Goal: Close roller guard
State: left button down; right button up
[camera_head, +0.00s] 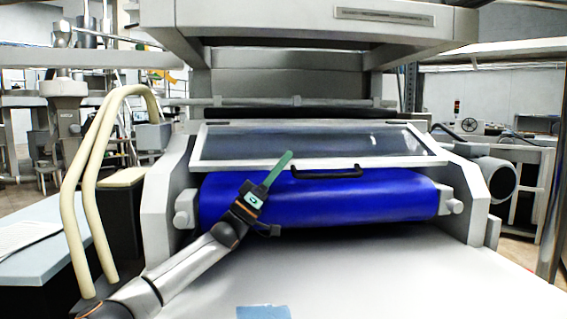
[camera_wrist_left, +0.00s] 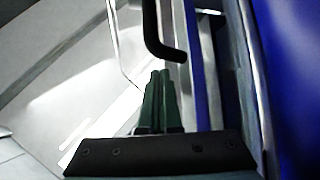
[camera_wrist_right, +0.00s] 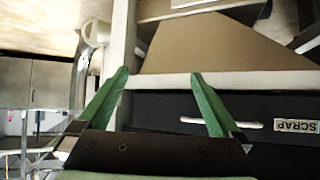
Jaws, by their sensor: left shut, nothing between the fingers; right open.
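The roller guard (camera_head: 225,145) is a clear panel in a pale frame, tilted above the blue roller (camera_head: 330,199), which shows uncovered below it. A black handle (camera_head: 327,175) is on the guard's lower edge; its bent end also shows in the left wrist view (camera_wrist_left: 152,32). My left gripper (camera_head: 289,154) has its green fingers shut and empty, just left of the handle. In the left wrist view the fingertips (camera_wrist_left: 160,73) are close to the handle's end; I cannot tell whether they touch. My right gripper (camera_wrist_right: 160,75) is open and empty, away from the guard.
A pale flat bed (camera_head: 370,275) lies in front of the roller, with a blue patch (camera_head: 263,312) at its near edge. Cream rails (camera_head: 95,165) stand at left. A motor (camera_head: 492,178) juts out at right. The right wrist view shows a dark bin labelled SCRAP (camera_wrist_right: 297,126).

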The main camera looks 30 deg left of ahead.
pick_arm(q)
jog(key=s+a+b, duration=0.1)
jog(key=s+a, duration=0.5)
jog(key=s, duration=0.5)
jog(key=shift+a+f+b, duration=0.15)
jog(key=shift+f+b, duration=0.15)
jog(key=shift+f, duration=0.15)
pick_arm(e)
jog(key=w+r+t, duration=0.3)
jog(key=w+r, duration=0.1)
jog(key=r, duration=0.4)
jog(key=shift+w+n+t+y, duration=0.2)
jog(key=shift+n+t+y, duration=0.2)
jog(key=shift+f, duration=0.1)
pick_arm(q)
jog(key=shift+s, duration=0.1)
pick_arm(e)
jog(key=shift+s+d, duration=0.1)
